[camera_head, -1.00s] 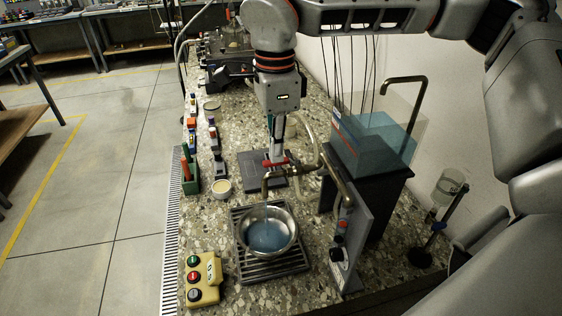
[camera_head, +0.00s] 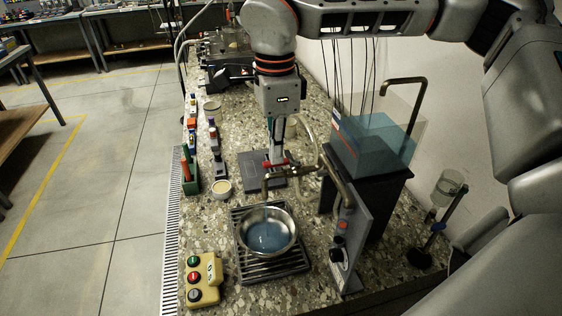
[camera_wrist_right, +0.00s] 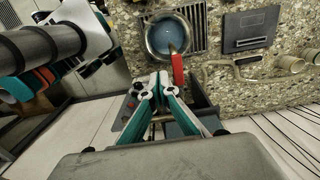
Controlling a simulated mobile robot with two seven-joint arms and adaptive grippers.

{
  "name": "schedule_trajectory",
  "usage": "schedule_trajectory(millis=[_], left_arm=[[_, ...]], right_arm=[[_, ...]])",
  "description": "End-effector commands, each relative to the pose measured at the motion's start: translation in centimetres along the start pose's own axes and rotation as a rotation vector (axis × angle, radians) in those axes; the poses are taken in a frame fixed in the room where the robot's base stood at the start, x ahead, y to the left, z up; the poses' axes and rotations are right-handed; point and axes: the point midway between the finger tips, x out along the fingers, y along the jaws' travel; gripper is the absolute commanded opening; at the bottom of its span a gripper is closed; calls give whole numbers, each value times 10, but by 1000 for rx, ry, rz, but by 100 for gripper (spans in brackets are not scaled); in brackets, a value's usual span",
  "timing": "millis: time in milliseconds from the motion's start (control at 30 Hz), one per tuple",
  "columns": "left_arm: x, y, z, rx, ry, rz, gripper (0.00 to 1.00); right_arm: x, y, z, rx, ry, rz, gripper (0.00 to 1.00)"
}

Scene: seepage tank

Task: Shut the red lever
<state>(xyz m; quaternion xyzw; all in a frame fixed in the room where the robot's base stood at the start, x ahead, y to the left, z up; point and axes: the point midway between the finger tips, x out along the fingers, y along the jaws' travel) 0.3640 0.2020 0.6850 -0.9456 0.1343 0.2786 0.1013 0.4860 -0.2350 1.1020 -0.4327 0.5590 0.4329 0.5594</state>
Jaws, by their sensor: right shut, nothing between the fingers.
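The red lever (camera_head: 268,165) sits on the brass tap above the bowl and is partly hidden by my right gripper. In the right wrist view the lever (camera_wrist_right: 178,69) lies just right of the fingertips; I cannot tell whether they touch. My right gripper (camera_head: 278,161) points down at the tap, and its teal and grey fingers (camera_wrist_right: 158,76) are shut and empty. The metal bowl (camera_head: 268,231) under the spout holds bluish liquid, with a pale spot on its surface. My left gripper is not in view.
The bowl stands on a slatted drain tray (camera_head: 285,266). A clear water tank (camera_head: 372,140) stands to the right on a dark stand, behind an upright panel with knobs (camera_head: 350,240). A yellow button box (camera_head: 205,280) is at front left. A dark flat plate (camera_head: 250,172) lies beyond the tap.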

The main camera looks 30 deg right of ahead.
Motion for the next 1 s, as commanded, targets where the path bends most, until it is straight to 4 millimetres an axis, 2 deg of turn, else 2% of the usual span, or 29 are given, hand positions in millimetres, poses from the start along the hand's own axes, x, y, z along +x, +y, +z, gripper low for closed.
schedule_trajectory(millis=[233,1000], left_arm=[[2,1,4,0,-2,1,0],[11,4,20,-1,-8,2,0]], right_arm=[[5,0,0,0,0,1,0],[42,-2,0,0,0,1,0]])
